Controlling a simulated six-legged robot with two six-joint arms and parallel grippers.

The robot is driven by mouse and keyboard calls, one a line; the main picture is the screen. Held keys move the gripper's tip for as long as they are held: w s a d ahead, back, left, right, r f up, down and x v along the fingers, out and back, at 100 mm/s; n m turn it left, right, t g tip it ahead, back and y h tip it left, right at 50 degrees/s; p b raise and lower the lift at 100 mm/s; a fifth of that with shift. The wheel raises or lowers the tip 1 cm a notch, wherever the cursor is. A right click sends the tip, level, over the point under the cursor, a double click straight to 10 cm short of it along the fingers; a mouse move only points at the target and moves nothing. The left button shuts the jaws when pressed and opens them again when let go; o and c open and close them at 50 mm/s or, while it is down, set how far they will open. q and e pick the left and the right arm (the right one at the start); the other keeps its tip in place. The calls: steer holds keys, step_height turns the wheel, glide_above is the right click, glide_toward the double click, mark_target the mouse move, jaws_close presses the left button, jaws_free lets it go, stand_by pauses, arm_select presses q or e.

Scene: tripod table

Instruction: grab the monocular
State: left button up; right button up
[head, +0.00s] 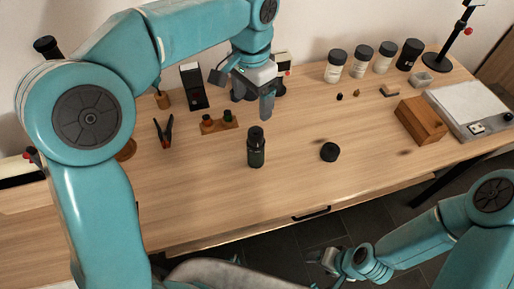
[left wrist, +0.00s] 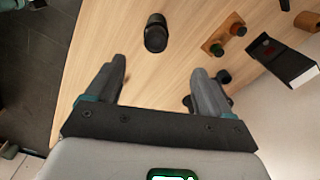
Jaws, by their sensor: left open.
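The monocular appears to be the dark, upright cylinder (head: 256,148) with a narrower top, standing near the middle of the wooden table. In the left wrist view it is the black cylinder (left wrist: 156,33), ahead of the fingertips and between their lines. My left gripper (head: 267,104) hangs behind and just above it in the head view, pointing down. The left wrist view shows its two fingers (left wrist: 160,72) spread wide, with bare wood between them. My right gripper (head: 323,260) is low, in front of the table, apart from everything; its jaw opening is unclear.
A round black cap (head: 329,152) lies right of the cylinder. A wooden stand (head: 220,125) with small bottles, pliers (head: 164,132) and a black box (head: 193,86) are left. Several jars (head: 360,60) and a wooden block (head: 421,120) are right. The table's front is clear.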

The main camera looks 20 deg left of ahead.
mark_target(252, 131)
arm_select(q)
step_height(252, 131, down, 11)
steer(key=shift+s+a+r+b, duration=0.1)
steer(key=shift+s+r+b, duration=0.1)
steer(key=shift+b, duration=0.25)
steer(key=f, duration=0.4)
steer(key=shift+d+f, duration=0.3)
steer(key=shift+d, duration=0.1)
steer(key=shift+w+f, duration=0.1)
steer(key=shift+f, duration=0.2)
steer(key=shift+r, duration=0.1)
jaws_close()
